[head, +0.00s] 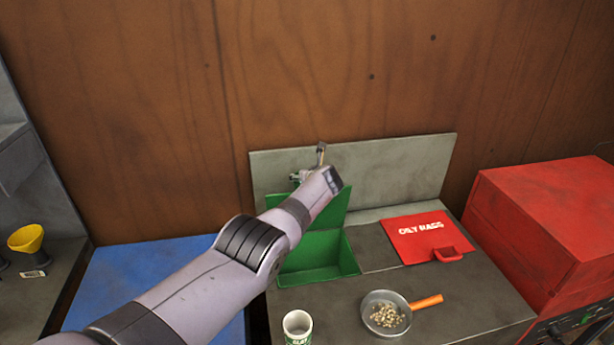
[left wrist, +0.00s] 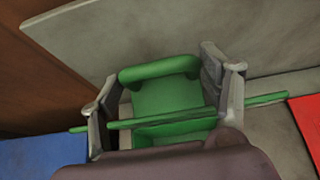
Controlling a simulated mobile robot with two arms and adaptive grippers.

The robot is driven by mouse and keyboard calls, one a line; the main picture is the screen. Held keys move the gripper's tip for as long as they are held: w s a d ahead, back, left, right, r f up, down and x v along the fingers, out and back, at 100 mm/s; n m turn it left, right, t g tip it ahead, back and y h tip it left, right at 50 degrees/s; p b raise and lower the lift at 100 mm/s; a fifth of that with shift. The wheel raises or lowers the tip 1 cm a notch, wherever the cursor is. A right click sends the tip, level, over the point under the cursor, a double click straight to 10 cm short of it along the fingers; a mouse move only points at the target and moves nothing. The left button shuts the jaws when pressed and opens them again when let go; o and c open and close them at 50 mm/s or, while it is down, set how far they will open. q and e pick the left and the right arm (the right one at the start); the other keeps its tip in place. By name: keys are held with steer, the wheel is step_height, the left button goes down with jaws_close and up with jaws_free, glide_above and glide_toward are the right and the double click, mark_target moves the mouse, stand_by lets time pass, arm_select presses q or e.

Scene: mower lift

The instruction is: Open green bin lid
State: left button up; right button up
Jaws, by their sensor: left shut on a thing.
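The green bin (head: 342,262) sits on the grey bench top, and its inside shows in the head view. Its green lid (head: 338,208) stands raised at the back of the bin. My left arm crosses in front and hides part of the lid and bin. My left gripper (head: 309,166) is at the lid's upper edge. In the left wrist view the lid's green handle (left wrist: 160,69) lies between the two fingers of the left gripper (left wrist: 164,72), which is shut on it. My right gripper is not in view.
A red "OILY RAGS" lid (head: 421,237) lies flat right of the bin. A pan (head: 385,313) of small pieces and a white-and-green cup (head: 297,324) stand in front. A red box (head: 545,225) is at right. A grey backboard (head: 400,172) rises behind.

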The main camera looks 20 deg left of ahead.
arm_select(q)
steer(key=shift+w+d+r, duration=0.1)
steer(key=shift+d+r, duration=0.05)
steer(key=shift+r, duration=0.05)
steer(key=o, duration=1.3)
steer(key=shift+o, duration=0.5)
steer(key=shift+s+d+r, duration=0.1)
steer(key=shift+s+d, duration=0.05)
steer(key=shift+s, duration=0.05)
steer(key=shift+f, duration=0.2)
steer(key=shift+s+d+r, duration=0.25)
steer(key=shift+d, duration=0.1)
steer(key=v, duration=1.1)
steer(key=shift+s, duration=0.2)
steer(key=shift+a+r, duration=0.1)
steer(key=shift+a, duration=0.05)
